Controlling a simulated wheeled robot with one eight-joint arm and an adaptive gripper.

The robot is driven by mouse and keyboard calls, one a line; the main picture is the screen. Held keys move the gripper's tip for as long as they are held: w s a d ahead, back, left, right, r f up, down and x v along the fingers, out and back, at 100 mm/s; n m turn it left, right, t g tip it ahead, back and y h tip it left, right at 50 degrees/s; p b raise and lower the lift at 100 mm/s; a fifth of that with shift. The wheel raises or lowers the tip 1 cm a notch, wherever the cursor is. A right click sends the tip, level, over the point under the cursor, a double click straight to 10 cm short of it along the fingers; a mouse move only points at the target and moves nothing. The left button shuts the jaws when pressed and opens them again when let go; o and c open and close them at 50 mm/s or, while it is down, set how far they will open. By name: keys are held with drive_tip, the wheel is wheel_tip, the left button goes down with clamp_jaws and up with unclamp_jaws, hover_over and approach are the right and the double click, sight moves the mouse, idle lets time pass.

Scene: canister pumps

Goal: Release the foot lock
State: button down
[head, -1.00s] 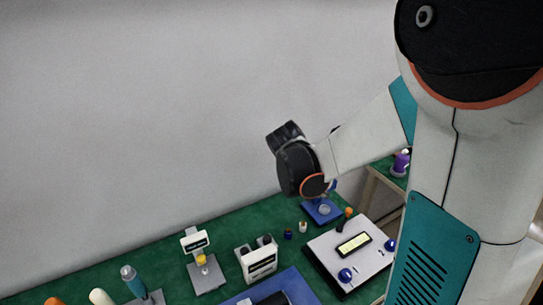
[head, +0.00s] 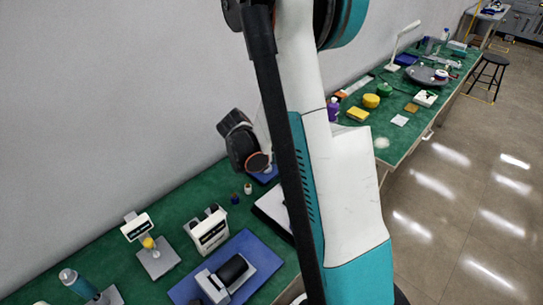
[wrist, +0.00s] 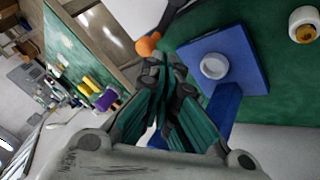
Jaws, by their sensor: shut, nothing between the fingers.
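My gripper (wrist: 166,72) is shut and empty in the middle of the wrist view. Its fingertips appear near a blue square base (wrist: 242,52) with a white ring (wrist: 214,66) on it. An orange ball knob (wrist: 148,44) on a dark lever shows just left of the fingertips; I cannot tell whether they touch. In the head view my dark wrist (head: 240,140) hangs over the back of the bench, and only a bit of the blue base (head: 266,176) shows beside it. The fingers are hidden there. I cannot pick out the foot lock with certainty.
A white-sided control box (head: 270,212) is mostly behind my arm. A blue mat (head: 262,253) with a black-and-grey device (head: 234,270), a white twin-slot unit (head: 210,232) and a small display stand (head: 153,258) fill the front left. A small jar (wrist: 303,25) stands right of the base.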

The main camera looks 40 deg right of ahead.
drive_tip(key=shift+d+f, duration=0.45)
drive_tip(key=shift+f, duration=0.1)
drive_tip(key=s+d+m+g+b, duration=0.1)
drive_tip(key=s+d+m, duration=0.1)
drive_tip(key=shift+m+g+b, duration=0.3)
drive_tip(key=shift+b, duration=0.05)
drive_tip(key=shift+w, duration=0.15)
drive_tip(key=shift+r, duration=0.1)
